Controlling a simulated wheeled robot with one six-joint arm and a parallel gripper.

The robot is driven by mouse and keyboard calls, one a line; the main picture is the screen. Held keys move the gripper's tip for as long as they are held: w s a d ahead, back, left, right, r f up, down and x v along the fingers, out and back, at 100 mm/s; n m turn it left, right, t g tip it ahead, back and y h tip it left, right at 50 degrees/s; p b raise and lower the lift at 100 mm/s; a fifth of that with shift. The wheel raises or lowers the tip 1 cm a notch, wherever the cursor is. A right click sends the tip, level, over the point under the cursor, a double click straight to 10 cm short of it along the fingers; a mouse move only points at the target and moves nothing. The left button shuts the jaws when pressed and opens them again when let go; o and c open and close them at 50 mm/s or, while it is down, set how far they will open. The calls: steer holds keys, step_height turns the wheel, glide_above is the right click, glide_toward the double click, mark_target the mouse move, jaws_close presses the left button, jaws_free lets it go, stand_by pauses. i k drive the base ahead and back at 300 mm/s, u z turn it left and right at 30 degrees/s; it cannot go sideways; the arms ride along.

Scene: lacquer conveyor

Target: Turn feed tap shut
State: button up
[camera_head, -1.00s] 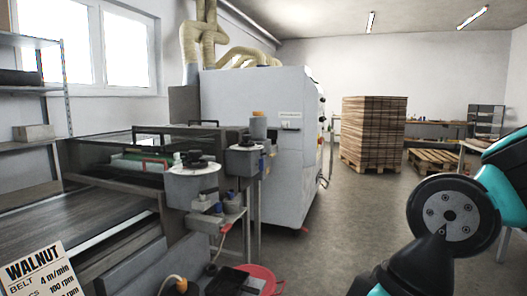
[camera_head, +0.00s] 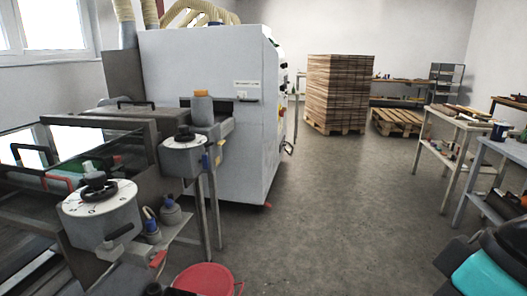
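A small red part (camera_head: 158,259) shows just below. I cannot tell which of these is the feed tap or whether it is open. A second, smaller dial box (camera_head: 186,160) with a black knob stands farther back. My gripper is not in view; only a teal and black part of my arm shows at the lower right corner.
A red bucket (camera_head: 207,280) is on the floor at the bottom, near the dial boxes. A large white machine (camera_head: 212,105) is behind. Workbenches (camera_head: 452,142) line the right side. The middle floor is clear.

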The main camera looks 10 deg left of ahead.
mark_target(205, 161)
steer(key=z, duration=0.3)
steer(key=i, duration=1.4)
steer(key=u, duration=0.95)
steer(key=i, duration=0.5)
steer(key=u, duration=0.45)
